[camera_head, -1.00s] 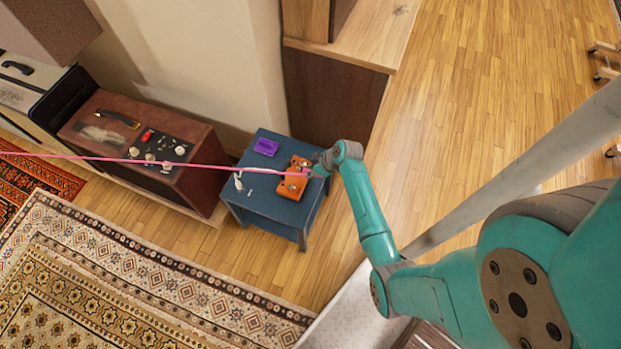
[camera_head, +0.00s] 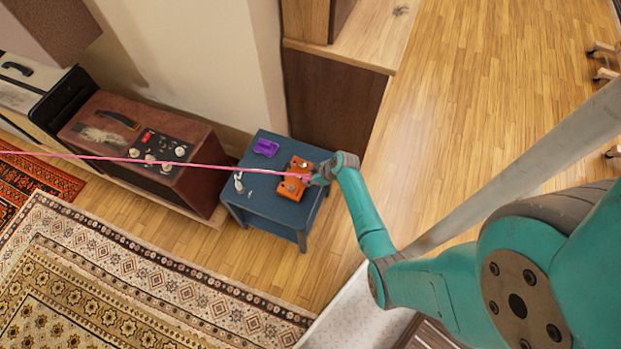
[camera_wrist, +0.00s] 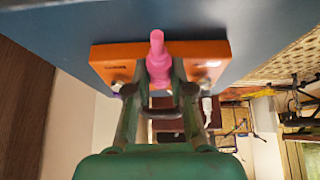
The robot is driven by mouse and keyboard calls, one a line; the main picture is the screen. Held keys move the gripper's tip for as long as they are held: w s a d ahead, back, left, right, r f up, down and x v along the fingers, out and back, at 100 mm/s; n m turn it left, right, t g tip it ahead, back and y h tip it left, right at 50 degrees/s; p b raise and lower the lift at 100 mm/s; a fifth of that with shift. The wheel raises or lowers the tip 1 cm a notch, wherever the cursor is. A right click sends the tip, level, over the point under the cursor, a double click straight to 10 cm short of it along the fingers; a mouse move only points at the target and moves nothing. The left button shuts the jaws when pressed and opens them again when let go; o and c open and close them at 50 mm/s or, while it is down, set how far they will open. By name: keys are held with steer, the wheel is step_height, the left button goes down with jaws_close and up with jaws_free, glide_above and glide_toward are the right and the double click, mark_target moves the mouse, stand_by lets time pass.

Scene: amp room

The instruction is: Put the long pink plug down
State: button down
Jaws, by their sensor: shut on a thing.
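My gripper (camera_head: 311,180) is at the right side of the small blue table (camera_head: 268,208), close to the orange pedal (camera_head: 298,164). In the wrist view my gripper (camera_wrist: 159,92) is shut on the long pink plug (camera_wrist: 157,50). The plug's rounded tip points away from my gripper, over the orange pedal (camera_wrist: 115,58) and toward the blue tabletop (camera_wrist: 250,20). I cannot tell whether the plug touches the pedal. A pink cable (camera_head: 205,166) stretches from the plug across the picture to the left edge.
A purple object (camera_head: 266,147) and a small white-and-grey item (camera_head: 238,182) lie on the blue table. A brown amp (camera_head: 137,145) stands to the left. A wooden cabinet (camera_head: 333,95) is behind. A patterned rug (camera_head: 130,270) lies in front.

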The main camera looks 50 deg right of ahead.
steer(key=shift+f, duration=0.2)
steer(key=c, duration=1)
jaws_free()
steer(key=shift+r, duration=0.1)
